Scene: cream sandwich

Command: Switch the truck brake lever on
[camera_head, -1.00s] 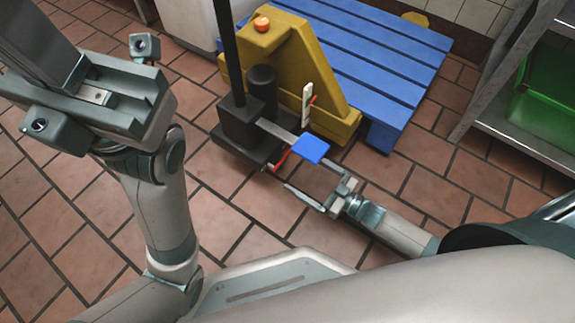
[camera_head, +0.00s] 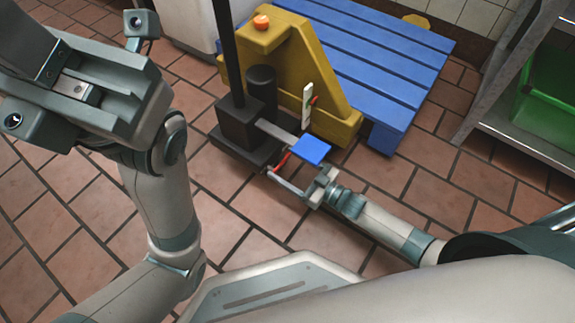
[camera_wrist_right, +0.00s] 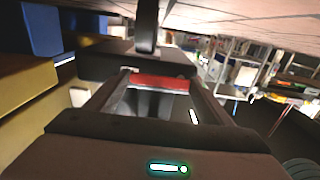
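The yellow pallet truck (camera_head: 285,75) stands on the tiles with its dark base and pole. A blue pedal (camera_head: 311,149) sticks out on a grey arm, and a small red lever (camera_head: 281,161) shows low beside it; I take this as the brake lever. My right gripper (camera_head: 285,176) is low by the floor, at the red lever. In the right wrist view a red bar (camera_wrist_right: 160,81) lies across the space between the fingertips of my open right gripper (camera_wrist_right: 162,85); contact cannot be told. My left gripper (camera_head: 75,90) is large at upper left; its fingers are unclear.
A blue slatted pallet (camera_head: 370,60) lies behind the truck. A metal shelf (camera_head: 520,140) with a green crate (camera_head: 550,95) stands at the right. Tiled floor is open in front of the truck and right of the pallet.

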